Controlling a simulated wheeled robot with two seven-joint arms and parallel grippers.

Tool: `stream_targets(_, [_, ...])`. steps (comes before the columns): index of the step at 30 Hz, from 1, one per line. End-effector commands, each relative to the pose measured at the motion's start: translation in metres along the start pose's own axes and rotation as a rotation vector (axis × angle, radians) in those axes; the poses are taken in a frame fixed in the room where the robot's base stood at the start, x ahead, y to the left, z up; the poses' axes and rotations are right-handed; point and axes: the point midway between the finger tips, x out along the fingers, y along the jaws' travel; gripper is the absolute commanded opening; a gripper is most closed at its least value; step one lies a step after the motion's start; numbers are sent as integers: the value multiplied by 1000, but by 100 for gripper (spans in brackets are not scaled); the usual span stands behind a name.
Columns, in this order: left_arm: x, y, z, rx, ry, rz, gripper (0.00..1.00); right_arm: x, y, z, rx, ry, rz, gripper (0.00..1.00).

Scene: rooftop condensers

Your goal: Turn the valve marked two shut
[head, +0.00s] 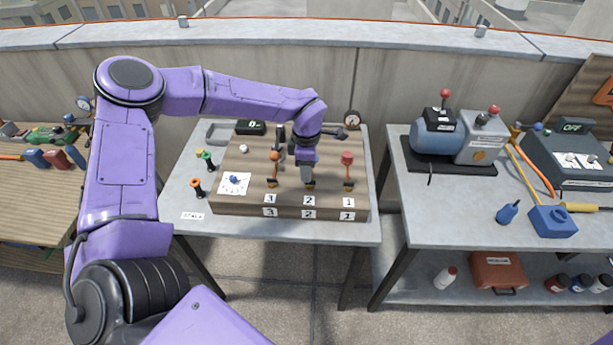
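A brown wooden valve board (222,204) lies on the middle grey table. Its front labels read 3, 2 and 1 from left to right. The valve marked three (273,170) has an orange knob on an upright stem. The valve marked one (348,172) has a red knob on an upright stem. My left gripper (307,180) points down over the middle valve, above the label marked two (309,201). It hides most of that valve, including its handle. I cannot tell whether the fingers touch or grip it. My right gripper is out of view.
A dial plate (235,183) with a blue knob is on the board's left. A gauge (351,119) stands at its back right. The right table (440,205) holds a blue pump (434,137). A parapet closes off the back.

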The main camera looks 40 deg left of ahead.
Motion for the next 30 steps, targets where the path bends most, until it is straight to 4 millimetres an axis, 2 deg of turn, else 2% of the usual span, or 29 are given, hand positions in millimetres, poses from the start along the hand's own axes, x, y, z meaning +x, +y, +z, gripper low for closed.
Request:
stream_targets(6, [-50, 1, 0, 0, -4, 4, 33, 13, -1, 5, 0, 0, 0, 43])
stream_targets(10, [-68, 1, 0, 0, -2, 2, 33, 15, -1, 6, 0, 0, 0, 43])
stream_targets(14, [-74, 0, 0, 0, -2, 1, 33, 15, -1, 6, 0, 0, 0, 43])
stream_targets(30, [-74, 0, 0, 0, -1, 1, 33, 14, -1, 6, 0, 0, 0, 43])
